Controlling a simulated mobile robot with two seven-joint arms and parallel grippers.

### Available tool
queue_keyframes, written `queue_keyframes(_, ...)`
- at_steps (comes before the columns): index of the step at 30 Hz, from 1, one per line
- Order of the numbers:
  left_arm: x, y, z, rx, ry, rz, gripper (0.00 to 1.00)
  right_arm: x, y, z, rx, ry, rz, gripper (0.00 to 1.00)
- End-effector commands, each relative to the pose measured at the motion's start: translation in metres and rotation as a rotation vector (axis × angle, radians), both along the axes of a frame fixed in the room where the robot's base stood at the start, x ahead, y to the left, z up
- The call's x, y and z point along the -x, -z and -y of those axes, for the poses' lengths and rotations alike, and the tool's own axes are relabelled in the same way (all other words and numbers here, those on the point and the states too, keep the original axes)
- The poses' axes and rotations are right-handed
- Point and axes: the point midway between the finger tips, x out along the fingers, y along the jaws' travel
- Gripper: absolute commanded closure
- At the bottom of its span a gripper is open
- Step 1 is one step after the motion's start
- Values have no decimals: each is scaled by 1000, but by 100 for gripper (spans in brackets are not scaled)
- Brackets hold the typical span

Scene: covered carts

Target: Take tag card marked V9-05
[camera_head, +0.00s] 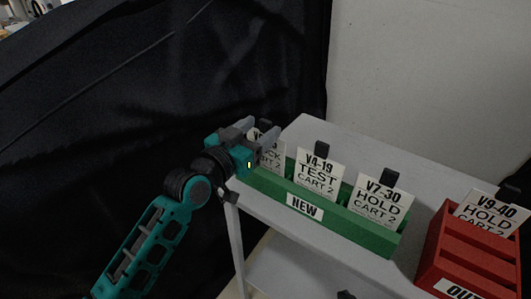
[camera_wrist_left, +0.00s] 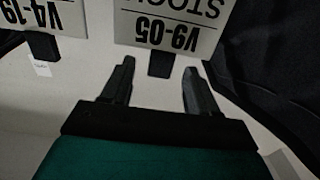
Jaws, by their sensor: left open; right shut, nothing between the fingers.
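The tag card marked V9-05 (camera_wrist_left: 172,22) shows upside down in the left wrist view, with a black tab (camera_wrist_left: 161,64) on its edge. In the head view this card (camera_head: 274,158) stands at the left end of the green rack (camera_head: 372,232), its left part hidden by my left gripper (camera_head: 262,130). My left gripper is open, its fingers (camera_wrist_left: 159,88) either side of the tab's line; the tab lies just beyond or level with the tips, and contact cannot be told. A dark tip at the bottom edge appears to be my right gripper (camera_head: 346,295), mostly out of frame.
Cards V4-19 (camera_head: 319,175) and V7-30 (camera_head: 379,204) stand in the same rack, labelled NEW (camera_head: 304,207). A red rack (camera_head: 470,258) holds card V9-40 (camera_head: 490,214) at the right. They stand on a grey cart (camera_head: 320,130). A black cover (camera_head: 150,90) hangs behind.

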Motion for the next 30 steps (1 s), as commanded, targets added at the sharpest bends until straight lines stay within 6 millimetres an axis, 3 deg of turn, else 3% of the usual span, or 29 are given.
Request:
queue_keyframes(6,-21,0,15,1,0,-1,40,-1,1,3,6,-1,1,100)
queue_keyframes(15,-24,-1,17,0,0,0,40,-2,0,3,7,-1,6,100)
queue_keyframes(30,-23,0,17,0,0,0,88,-2,0,2,6,-2,5,100)
